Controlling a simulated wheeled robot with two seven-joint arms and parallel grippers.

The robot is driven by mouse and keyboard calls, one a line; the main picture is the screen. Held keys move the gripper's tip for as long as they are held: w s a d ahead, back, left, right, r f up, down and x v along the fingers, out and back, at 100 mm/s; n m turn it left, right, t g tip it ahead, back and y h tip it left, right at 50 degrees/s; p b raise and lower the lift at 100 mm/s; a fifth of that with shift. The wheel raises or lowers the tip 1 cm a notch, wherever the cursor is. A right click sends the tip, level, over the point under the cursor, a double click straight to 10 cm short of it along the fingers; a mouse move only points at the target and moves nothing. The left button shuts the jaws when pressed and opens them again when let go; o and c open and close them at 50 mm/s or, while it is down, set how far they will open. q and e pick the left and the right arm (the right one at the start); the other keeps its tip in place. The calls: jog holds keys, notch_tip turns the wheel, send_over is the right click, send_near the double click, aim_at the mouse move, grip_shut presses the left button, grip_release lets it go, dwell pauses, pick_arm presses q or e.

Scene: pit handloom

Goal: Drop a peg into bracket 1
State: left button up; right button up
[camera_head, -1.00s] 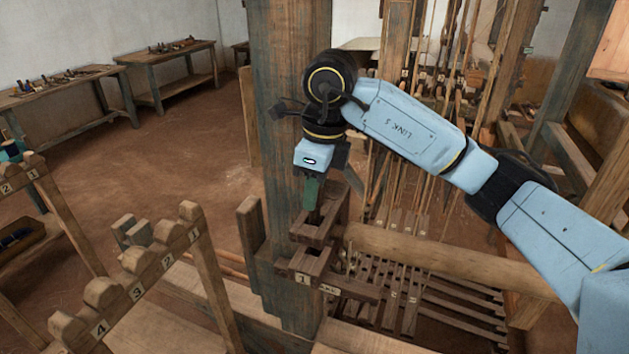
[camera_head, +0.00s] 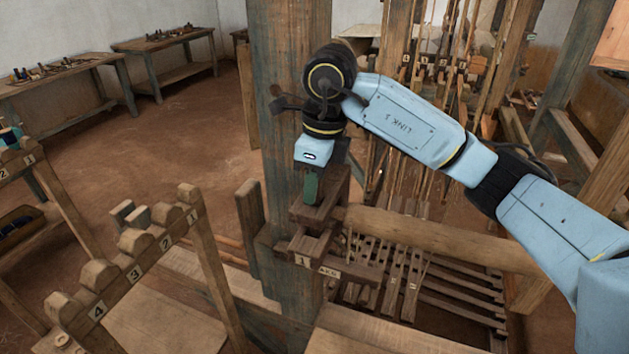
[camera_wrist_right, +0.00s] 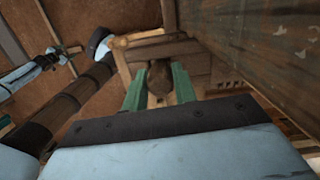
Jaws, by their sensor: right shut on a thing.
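My right gripper (camera_head: 311,198) points down at the dark wooden bracket 1 (camera_head: 302,243) on the blue-worn post. Its green fingers are shut on the peg, whose brown rounded end (camera_wrist_right: 160,78) shows between them in the right wrist view. In the head view the fingertips are down at the upper block (camera_head: 328,200) of the bracket assembly. The peg's lower part is hidden there, so I cannot tell how far it is inside an opening. A label with a 1 is on the bracket's front. My left gripper is not seen in the head view.
A thick post (camera_head: 284,120) stands right behind the gripper. A round beam (camera_head: 440,240) runs right from the bracket, above slatted treadles (camera_head: 400,290). A numbered notched rack (camera_head: 135,272) stands front left. Tool benches (camera_head: 165,45) line the back wall. The floor between is clear.

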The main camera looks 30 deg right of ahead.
jog(key=o, duration=1)
jog(key=shift+o, duration=0.2)
jog(key=shift+r, duration=0.1)
notch_tip(320, 180, up, 13)
jog(key=s+d, duration=0.1)
